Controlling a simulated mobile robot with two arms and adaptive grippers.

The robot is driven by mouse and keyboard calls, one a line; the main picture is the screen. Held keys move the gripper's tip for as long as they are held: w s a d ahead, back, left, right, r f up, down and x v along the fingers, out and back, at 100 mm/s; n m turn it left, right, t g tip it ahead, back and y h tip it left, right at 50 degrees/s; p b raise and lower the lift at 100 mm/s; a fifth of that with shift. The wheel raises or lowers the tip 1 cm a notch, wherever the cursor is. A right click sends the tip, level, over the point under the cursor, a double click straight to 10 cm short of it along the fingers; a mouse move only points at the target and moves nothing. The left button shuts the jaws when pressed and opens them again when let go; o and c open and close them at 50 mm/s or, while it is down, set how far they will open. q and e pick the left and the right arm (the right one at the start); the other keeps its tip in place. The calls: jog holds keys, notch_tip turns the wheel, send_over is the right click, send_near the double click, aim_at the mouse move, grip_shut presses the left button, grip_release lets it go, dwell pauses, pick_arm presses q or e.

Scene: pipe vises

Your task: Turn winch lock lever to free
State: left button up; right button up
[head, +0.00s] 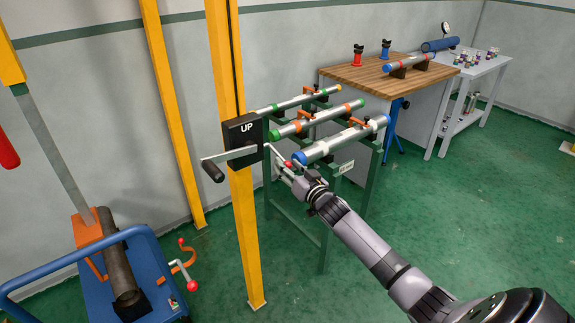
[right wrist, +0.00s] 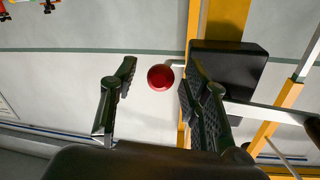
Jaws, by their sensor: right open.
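The winch is a black box marked UP (head: 243,135) on a yellow post, with a crank ending in a black handle (head: 213,172). The lock lever's red knob (head: 288,163) shows at the box's right side, close to my right gripper (head: 281,171). In the right wrist view, the red knob (right wrist: 160,77) appears in the gap between the two dark fingers of my open right gripper (right wrist: 157,84), apart from both. How deep it sits between them I cannot tell. Most of the lever is hidden behind the right-hand finger. My left gripper is not in view.
A green rack (head: 323,230) holding several pipes stands just behind my right gripper. A blue cart (head: 75,258) with a dark pipe (head: 118,265) and a red-knobbed vise handle (head: 192,284) is at lower left. A wooden-topped bench (head: 360,75) stands farther back. Green floor is open at right.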

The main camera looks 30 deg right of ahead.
jog(key=shift+w, duration=0.45)
jog(key=shift+c, duration=0.4)
grip_shut()
dwell(0.3)
